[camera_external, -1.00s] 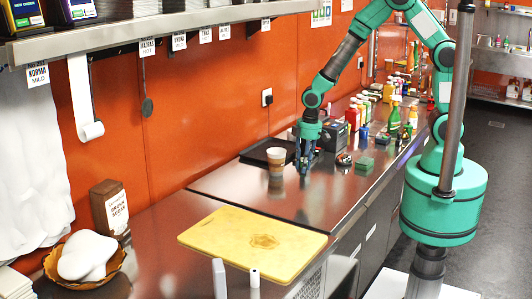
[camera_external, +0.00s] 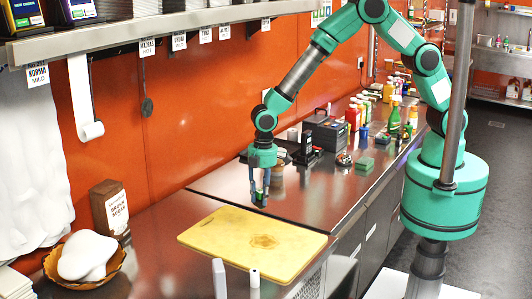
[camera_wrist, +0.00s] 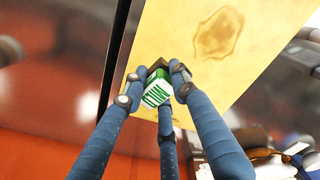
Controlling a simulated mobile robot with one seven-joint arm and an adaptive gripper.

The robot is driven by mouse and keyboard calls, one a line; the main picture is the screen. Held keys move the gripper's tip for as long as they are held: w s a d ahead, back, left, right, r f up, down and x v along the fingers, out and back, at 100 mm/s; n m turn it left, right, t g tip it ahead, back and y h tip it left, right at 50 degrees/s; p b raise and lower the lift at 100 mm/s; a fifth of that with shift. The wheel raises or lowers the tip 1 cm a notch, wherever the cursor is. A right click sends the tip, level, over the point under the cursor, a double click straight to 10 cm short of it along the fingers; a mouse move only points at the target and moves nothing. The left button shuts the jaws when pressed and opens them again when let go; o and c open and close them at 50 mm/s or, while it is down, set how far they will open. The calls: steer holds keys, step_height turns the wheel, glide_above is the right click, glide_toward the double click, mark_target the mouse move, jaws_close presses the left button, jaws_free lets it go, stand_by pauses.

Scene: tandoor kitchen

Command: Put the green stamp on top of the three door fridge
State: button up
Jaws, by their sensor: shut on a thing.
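The green stamp (camera_wrist: 157,88) is a small green and white block with a dark part. In the wrist view it sits between the fingertips of my gripper (camera_wrist: 153,84), which is shut on it.
A yellow cutting board (camera_external: 215,235) lies on the counter nearer the camera. Behind are a dark box (camera_external: 327,133), a green block (camera_external: 364,164) and several bottles (camera_external: 394,120). A shelf (camera_external: 150,30) overhangs the back. Bare steel lies right of the gripper.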

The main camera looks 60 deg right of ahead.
steer(key=s+a+f+n, duration=0.1)
steer(key=s+a, duration=0.2)
steer(key=a, duration=0.4)
steer(key=s+a+f+n+p, duration=0.1)
steer(key=s+a+n, duration=0.1)
steer(key=s+a, duration=0.2)
steer(key=s+a+n, duration=0.1)
steer(key=s+a, duration=0.2)
steer(key=a, duration=0.6)
steer(key=shift+s+a+f+p, duration=0.35)
steer(key=shift+a+f, duration=0.05)
steer(key=shift+w+a+f+p, duration=0.15)
steer(key=shift+w+a+f, duration=0.1)
steer(key=shift+w+a, duration=1.6)
steer(key=shift+w+a+f+p, duration=0.2)
steer(key=shift+w+a, duration=0.85)
steer(key=shift+a, duration=1.6)
steer(key=shift+w+a+f+p, duration=0.1)
steer(key=shift+w+a+f, duration=0.2)
steer(key=shift+w+a, duration=1.55)
steer(key=shift+s+a, duration=0.4)
steer(key=shift+s, duration=0.05)
steer(key=shift+f, duration=1.8)
steer(key=shift+f, duration=0.1)
